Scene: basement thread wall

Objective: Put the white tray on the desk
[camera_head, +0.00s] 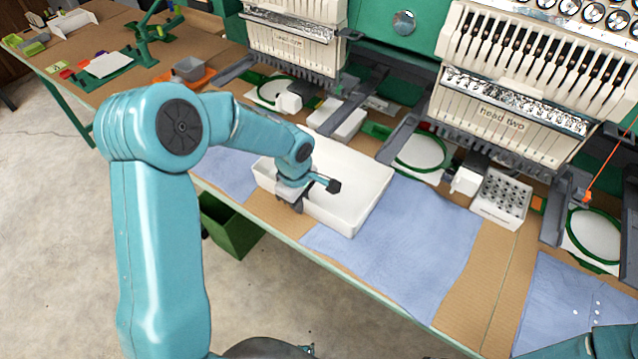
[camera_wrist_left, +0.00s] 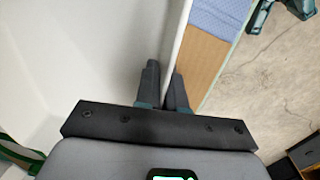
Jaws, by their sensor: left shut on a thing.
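The white tray (camera_head: 352,188) is a wide, shallow, empty box on the long bench under the embroidery machine, partly over blue cloth. My left gripper (camera_head: 292,203) is shut on its near wall, towards its left end. In the left wrist view, the two dark fingers (camera_wrist_left: 164,85) sit on either side of the tray's thin white wall (camera_wrist_left: 181,35), with the tray's inside to the left. My left forearm hides part of the tray's left end. I cannot tell whether the tray is lifted. My right gripper is not in view.
Machine heads (camera_head: 510,90) and hoop arms (camera_head: 402,140) stand close behind the tray. A white box of holes (camera_head: 501,197) is to the right. A green bin (camera_head: 230,228) is below the bench edge. The brown tabletop (camera_head: 130,92) at upper left holds several small items.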

